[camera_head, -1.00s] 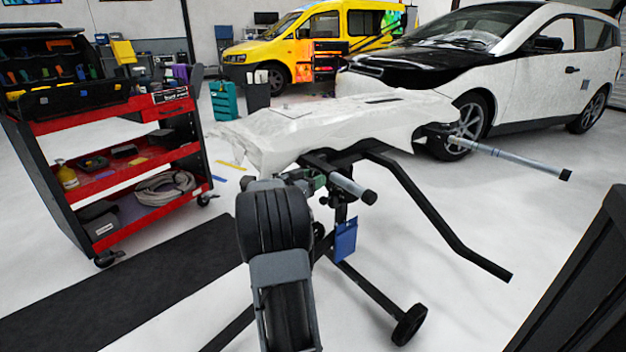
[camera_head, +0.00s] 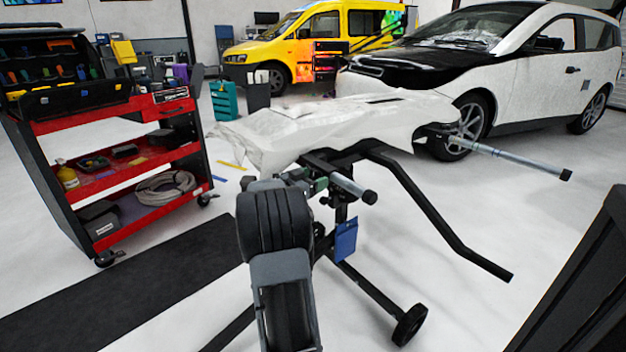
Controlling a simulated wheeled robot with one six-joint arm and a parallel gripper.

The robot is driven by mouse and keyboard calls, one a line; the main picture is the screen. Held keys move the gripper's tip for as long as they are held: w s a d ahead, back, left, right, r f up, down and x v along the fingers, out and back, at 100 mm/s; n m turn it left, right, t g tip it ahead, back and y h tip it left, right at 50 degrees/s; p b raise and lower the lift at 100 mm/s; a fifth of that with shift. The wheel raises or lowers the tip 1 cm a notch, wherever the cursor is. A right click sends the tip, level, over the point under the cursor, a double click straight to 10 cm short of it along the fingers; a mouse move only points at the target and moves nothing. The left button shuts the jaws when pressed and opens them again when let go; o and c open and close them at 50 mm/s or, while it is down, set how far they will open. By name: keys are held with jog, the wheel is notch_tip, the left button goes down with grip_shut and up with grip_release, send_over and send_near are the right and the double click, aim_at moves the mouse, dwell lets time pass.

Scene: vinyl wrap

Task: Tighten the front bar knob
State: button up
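A wheeled black stand (camera_head: 432,215) holds a panel wrapped in white film (camera_head: 345,125). A grey bar with a dark end (camera_head: 347,184) sticks out from the stand's near side. A longer grey bar (camera_head: 510,158) sticks out at the right. A small dark knob-like part (camera_head: 324,201) shows under the near bar; I cannot tell for sure which knob it is. My arm reaches up to the near bar's left end. My gripper (camera_head: 304,178) is mostly hidden behind my arm there, among dark and greenish parts. Its fingers and any contact with a knob cannot be made out.
A red tool cart (camera_head: 118,188) stands at the left beside a dark floor mat (camera_head: 130,285). A blue tag (camera_head: 346,240) hangs from the stand. A white car (camera_head: 530,85) and a yellow van (camera_head: 320,35) stand behind.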

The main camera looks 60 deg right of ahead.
jog(key=p+v, duration=0.2)
jog(key=v, duration=1.1)
jog(key=shift+a+p, duration=0.4)
jog(key=s+a+r+n+t+y+p, duration=0.2)
jog(key=a+r+n+y+p, duration=0.3)
jog(key=a+r+p, duration=0.6)
jog(key=s+a+r+n+t+y+p, duration=0.3)
jog(key=a+r+n+y+p, duration=0.3)
jog(key=a+r+n+p, duration=0.3)
jog(key=s+a+r+n+t+y+p, duration=0.2)
jog(key=a+r+n+y+p, duration=0.4)
jog(key=a+r+p, duration=0.8)
jog(key=s+a+p, duration=0.1)
jog(key=a+p, duration=0.1)
jog(key=p, duration=0.3)
jog(key=shift+s+r+n+t+p, duration=0.3)
jog(key=shift+s+r+n+t, duration=0.05)
jog(key=shift+s+n+t, duration=0.05)
jog(key=shift+a+r+y, duration=0.1)
jog(key=shift+a+y, duration=0.15)
jog(key=shift+y, duration=0.05)
